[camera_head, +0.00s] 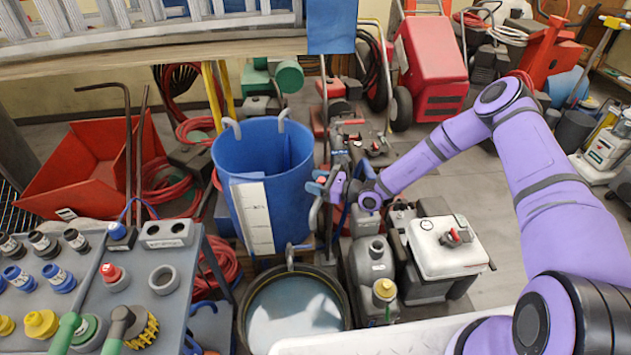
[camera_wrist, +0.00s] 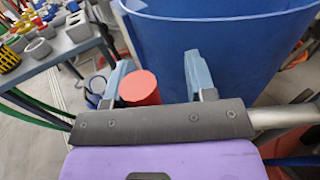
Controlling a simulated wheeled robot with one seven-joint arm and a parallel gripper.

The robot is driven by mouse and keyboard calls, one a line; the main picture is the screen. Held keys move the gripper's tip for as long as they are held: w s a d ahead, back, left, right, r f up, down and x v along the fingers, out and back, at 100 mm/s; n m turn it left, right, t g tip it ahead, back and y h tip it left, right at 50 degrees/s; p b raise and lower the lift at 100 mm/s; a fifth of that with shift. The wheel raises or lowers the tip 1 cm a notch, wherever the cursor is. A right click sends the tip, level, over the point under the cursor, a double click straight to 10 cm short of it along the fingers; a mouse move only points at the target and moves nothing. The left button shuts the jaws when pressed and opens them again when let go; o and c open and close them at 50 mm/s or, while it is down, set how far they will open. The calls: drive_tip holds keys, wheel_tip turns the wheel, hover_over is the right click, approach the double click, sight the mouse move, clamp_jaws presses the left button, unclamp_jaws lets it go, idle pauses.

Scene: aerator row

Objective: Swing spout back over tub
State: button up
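A tall blue tub (camera_head: 292,165) with a white label strip stands at mid-left. My gripper (camera_head: 318,184) is just right of its wall. In the wrist view my gripper (camera_wrist: 157,62) has two blue-grey fingers spread apart. A red cylinder (camera_wrist: 140,88) lies between them, close to the left finger and clear of the right one. The blue tub wall (camera_wrist: 215,45) rises beyond the fingers. A curved grey pipe (camera_head: 314,216) shows below my gripper in the head view. I cannot tell for sure which pipe is the spout; grey hooked pipes (camera_head: 283,118) also stand at the blue tub's rim.
A round dark-rimmed basin (camera_head: 240,318) of water stands in front, with a grey hook (camera_head: 290,257) at its rim. A grey bench (camera_head: 135,260) with coloured fittings is at left. Grey canisters (camera_head: 372,265) and a white-topped machine (camera_head: 440,245) crowd the right. Open floor lies farther right.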

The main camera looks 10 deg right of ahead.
drive_tip(key=v, duration=1)
drive_tip(key=shift+d, duration=0.25)
